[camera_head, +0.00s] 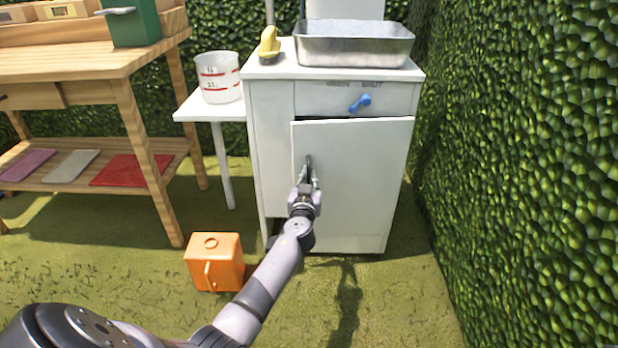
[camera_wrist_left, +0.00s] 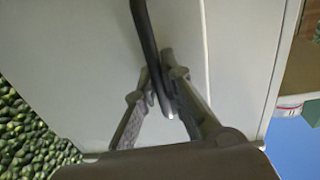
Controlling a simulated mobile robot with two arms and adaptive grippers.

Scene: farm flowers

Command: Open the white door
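The white door (camera_head: 364,180) is on the front of a white cabinet, below a panel with a blue knob. A thin dark gap shows along its top edge, so it looks slightly ajar. A dark bar handle (camera_head: 309,172) is near its left edge; the handle also shows in the left wrist view (camera_wrist_left: 147,40). My left gripper (camera_head: 306,183) is at the handle. In the left wrist view its fingers (camera_wrist_left: 158,92) close in from both sides, with the handle between the tips. My right gripper is not in view.
An orange container (camera_head: 214,262) stands on the grass left of my left arm. A metal basin (camera_head: 353,45) and a yellow item (camera_head: 269,44) are on the cabinet top. A hedge (camera_head: 525,170) stands close on the right. The grass before the door is clear apart from my arm.

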